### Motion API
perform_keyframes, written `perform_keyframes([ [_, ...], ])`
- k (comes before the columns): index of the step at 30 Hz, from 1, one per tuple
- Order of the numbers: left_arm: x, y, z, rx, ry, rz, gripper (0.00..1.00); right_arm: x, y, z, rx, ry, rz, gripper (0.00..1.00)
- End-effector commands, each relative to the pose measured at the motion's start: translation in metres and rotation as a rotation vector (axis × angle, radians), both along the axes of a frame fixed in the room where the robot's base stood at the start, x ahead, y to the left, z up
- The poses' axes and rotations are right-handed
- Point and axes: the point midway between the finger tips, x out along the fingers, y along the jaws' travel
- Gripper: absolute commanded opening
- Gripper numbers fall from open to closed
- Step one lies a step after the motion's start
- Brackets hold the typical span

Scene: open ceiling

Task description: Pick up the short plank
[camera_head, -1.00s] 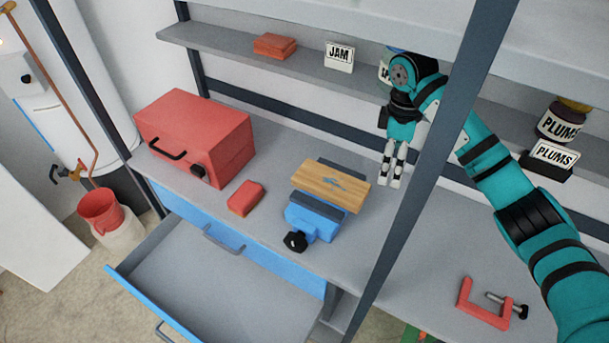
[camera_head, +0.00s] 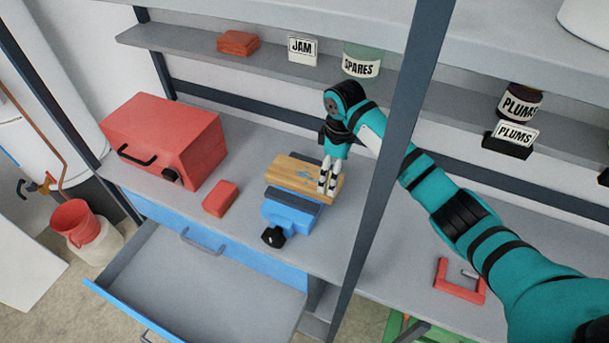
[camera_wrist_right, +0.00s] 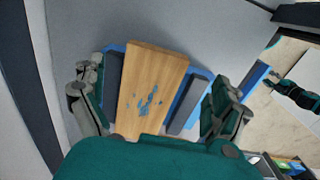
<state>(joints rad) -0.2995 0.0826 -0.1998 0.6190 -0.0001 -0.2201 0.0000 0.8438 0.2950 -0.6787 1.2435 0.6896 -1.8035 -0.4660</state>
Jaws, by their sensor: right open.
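The short plank (camera_head: 292,171) is light wood with blue paint marks. It sits in the blue vise (camera_head: 290,212) on the grey workbench, between the vise's dark jaws. In the right wrist view the plank (camera_wrist_right: 152,85) runs lengthwise between the vise jaws. My right gripper (camera_head: 327,188) is at the plank's right end in the head view. In the wrist view my right gripper (camera_wrist_right: 160,110) is open, with one finger on each side of the plank and vise, apart from the plank. My left gripper is not in view.
A red toolbox (camera_head: 165,140) and a red block (camera_head: 221,198) are left of the vise. An open drawer (camera_head: 200,290) juts out below. A dark upright post (camera_head: 385,180) stands right of the vise. A shelf (camera_head: 190,43) runs behind.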

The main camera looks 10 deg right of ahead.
Motion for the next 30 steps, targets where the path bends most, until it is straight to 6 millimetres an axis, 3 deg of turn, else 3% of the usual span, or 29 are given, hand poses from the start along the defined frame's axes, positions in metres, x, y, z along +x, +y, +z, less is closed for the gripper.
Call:
perform_keyframes([
  [7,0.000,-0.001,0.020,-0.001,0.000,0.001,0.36,0.003,0.000,-0.027,-0.001,0.006,-0.001,1.00],
  [12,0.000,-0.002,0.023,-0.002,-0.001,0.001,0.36,0.004,0.000,-0.049,-0.001,0.003,0.000,1.00],
  [20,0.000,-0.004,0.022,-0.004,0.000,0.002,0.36,0.004,0.000,-0.053,-0.001,0.001,0.001,1.00],
  [30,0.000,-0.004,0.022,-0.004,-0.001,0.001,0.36,0.004,0.000,-0.053,0.000,0.001,0.001,0.57],
])
